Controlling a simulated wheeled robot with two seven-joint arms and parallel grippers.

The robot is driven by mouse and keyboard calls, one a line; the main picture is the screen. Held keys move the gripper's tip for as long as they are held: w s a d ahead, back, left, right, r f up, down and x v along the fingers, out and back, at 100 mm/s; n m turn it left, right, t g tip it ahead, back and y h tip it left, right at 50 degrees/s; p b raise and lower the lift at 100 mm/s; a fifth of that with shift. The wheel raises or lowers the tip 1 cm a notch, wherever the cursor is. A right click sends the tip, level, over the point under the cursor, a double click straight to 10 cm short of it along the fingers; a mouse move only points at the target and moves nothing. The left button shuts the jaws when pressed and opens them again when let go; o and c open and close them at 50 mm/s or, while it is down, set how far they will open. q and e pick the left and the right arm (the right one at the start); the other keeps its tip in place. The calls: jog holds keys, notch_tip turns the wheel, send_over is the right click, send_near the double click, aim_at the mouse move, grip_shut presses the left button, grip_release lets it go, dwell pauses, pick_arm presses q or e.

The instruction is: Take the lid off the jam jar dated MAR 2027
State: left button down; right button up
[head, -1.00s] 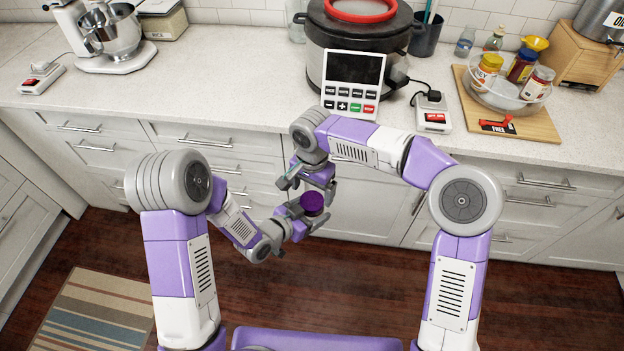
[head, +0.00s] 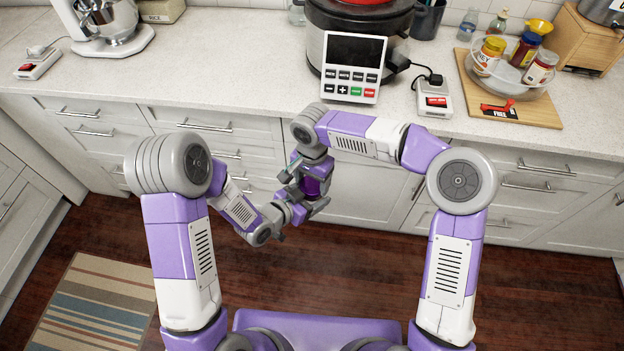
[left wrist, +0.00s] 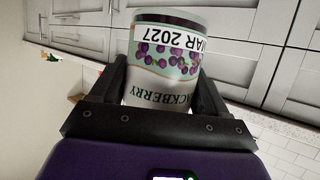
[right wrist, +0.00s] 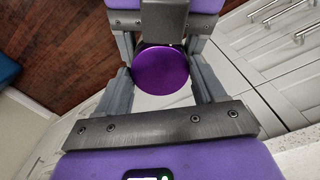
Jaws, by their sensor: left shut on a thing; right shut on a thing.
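The blackberry jam jar (left wrist: 165,75), labelled MAR 2027, is clamped between the fingers of my left gripper (head: 302,209). Its label reads upside down in the left wrist view. The jar is held in the air in front of the counter. Its round purple lid (right wrist: 165,70) shows in the right wrist view between the fingers of my right gripper (head: 313,188). The right gripper is above the jar and shut on the lid. In the head view the two grippers overlap and hide most of the jar. I cannot tell whether the lid has turned.
The counter behind carries a dark cooker (head: 318,50) with a control panel (head: 352,68). To its right are a switch box (head: 434,102) and a glass bowl (head: 512,82) of jars on a wooden board (head: 545,112). A mixer (head: 110,30) stands at left. Drawer fronts face my grippers.

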jog(key=shift+n, duration=1.7)
jog(key=o, duration=1.2)
jog(key=shift+c, duration=0.2)
jog(key=shift+r, duration=0.1)
